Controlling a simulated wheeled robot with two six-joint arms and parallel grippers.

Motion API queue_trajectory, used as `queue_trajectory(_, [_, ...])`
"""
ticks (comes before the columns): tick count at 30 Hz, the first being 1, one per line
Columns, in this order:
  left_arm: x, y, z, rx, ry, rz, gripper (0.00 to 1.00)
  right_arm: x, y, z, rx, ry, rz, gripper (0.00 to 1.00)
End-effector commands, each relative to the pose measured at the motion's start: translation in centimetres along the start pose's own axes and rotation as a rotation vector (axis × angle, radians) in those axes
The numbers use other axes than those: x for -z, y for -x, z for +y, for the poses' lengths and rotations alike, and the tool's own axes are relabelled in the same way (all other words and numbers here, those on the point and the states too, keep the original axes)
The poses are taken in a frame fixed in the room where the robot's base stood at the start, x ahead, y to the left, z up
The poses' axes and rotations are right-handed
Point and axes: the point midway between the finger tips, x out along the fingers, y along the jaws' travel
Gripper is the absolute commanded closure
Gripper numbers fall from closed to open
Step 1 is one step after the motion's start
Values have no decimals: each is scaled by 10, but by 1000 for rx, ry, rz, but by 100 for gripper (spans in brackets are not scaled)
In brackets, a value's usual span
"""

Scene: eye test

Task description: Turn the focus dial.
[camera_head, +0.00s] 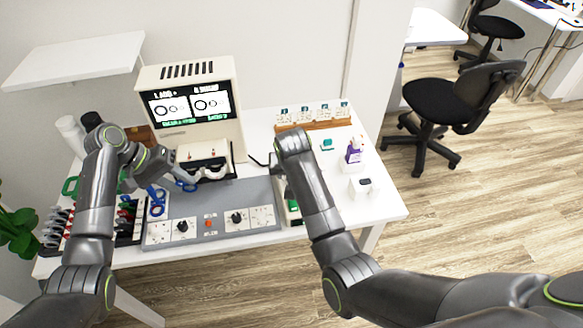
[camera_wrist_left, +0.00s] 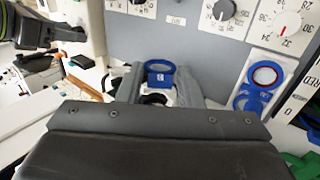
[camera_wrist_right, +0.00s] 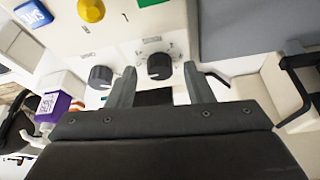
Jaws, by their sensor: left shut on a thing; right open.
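Two black dials show in the right wrist view: one (camera_wrist_right: 160,66) lies just past and between the fingertips of my right gripper (camera_wrist_right: 160,70), the other (camera_wrist_right: 101,77) to its left. My right gripper is open and empty; I cannot tell whether it touches the dial. The dial labels are too small to read, so I cannot tell which is the focus dial. My left gripper (camera_head: 184,183) is shut on a blue-rimmed lens (camera_wrist_left: 160,76). The grey panel (camera_head: 195,208) carries two more black dials (camera_head: 182,226) (camera_head: 237,218). My right arm hides part of the white device beside it.
The eye test machine (camera_head: 190,76) with its lit screen stands at the back. A second blue-rimmed lens (camera_wrist_left: 262,78) sits left of the panel, near a black tray. A yellow button (camera_wrist_right: 91,10) and a purple-and-white bottle (camera_wrist_right: 52,107) are near my right gripper.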

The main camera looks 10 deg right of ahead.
Motion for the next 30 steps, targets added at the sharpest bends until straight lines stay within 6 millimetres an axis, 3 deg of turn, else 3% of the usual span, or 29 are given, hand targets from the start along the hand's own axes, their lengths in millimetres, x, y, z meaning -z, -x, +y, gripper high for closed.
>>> queue_trajectory(5, [0,0,0,0,0,0,88,0,21,-1,3,0,3,53])
queue_trajectory(18, [0,0,0,0,0,0,88,1,102,-1,3,-1,3,53])
queue_trajectory(24, [0,0,0,0,0,0,88,0,116,0,0,0,-1,53])
queue_trajectory(30, [0,0,0,0,0,0,88,0,117,0,0,0,-1,53])
